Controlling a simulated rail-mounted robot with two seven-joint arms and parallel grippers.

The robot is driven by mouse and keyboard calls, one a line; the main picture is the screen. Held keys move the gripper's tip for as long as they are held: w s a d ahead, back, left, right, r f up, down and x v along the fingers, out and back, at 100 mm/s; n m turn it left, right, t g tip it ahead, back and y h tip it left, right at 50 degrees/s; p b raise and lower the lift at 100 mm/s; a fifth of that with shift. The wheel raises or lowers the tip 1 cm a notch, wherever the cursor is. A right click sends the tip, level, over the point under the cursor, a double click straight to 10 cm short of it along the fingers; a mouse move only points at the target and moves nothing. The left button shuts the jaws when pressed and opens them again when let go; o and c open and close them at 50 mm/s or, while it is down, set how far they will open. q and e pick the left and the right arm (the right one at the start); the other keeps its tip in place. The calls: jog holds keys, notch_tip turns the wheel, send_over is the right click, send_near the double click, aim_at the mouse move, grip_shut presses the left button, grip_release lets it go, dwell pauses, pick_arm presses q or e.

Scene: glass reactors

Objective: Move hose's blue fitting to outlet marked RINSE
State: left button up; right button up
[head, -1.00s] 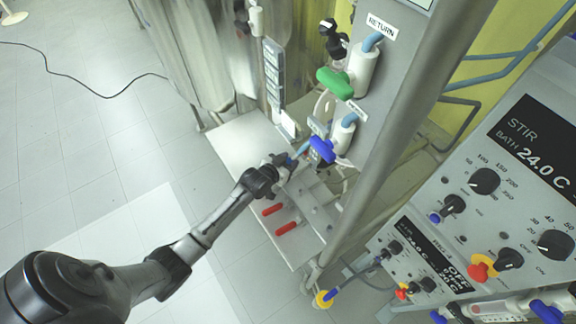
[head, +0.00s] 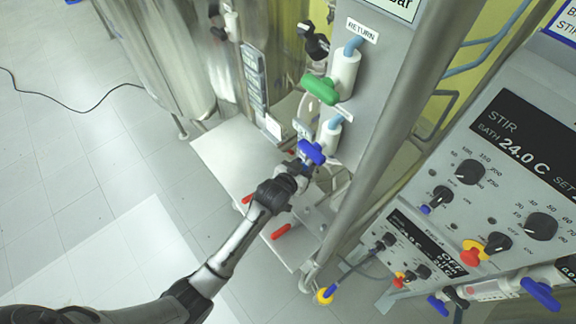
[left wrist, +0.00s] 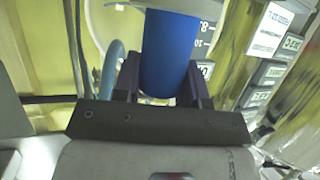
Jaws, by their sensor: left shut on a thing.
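A blue-grey hose (left wrist: 108,70) curves beside the fingers. I cannot read a RINSE label. My right gripper is not in view.
A green-handled valve (head: 320,90) sits above, beside the RETURN label (head: 362,30). Steel posts and a control panel (head: 500,190) stand at the right. A metal shelf (head: 225,150) with red handles (head: 282,231) lies below. A steel vessel (head: 160,60) stands behind; the left floor is open.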

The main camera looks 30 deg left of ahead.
pick_arm(q)
jog(key=shift+a, duration=0.1)
jog(key=shift+r, duration=0.1)
jog(key=shift+r, duration=0.2)
jog(key=shift+r+p, duration=0.45)
jog(key=shift+r, duration=0.25)
jog(key=shift+r+p, duration=0.9)
jog(key=shift+p, duration=0.2)
